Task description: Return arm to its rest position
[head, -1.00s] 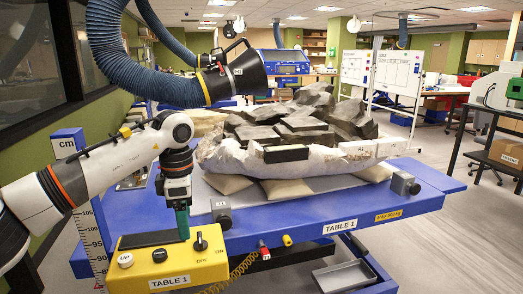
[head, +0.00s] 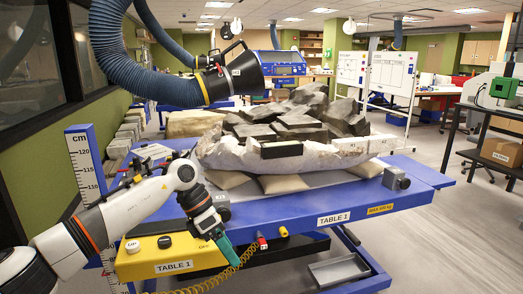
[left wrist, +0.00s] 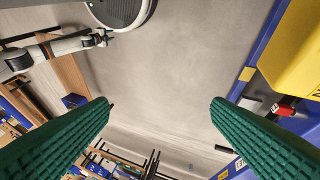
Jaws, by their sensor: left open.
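My left arm (head: 115,220) comes in from the left, bent at the elbow. Its gripper (head: 230,258) hangs tilted at the right end of the yellow control box (head: 190,262). The left wrist view also shows the green ribbed fingers of this gripper (left wrist: 162,104), spread wide with only floor seen between them. They hold nothing. The arm hides part of the box's top, including its rotary knob. My right gripper is not seen.
The blue table (head: 400,205) carries a plaster-jacketed fossil block (head: 225,155) on cushions. A yellow coiled cable (head: 222,278) hangs close by the left gripper. A height ruler (head: 85,165) stands left. A hose nozzle (head: 232,75) hangs above. Floor at right is clear.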

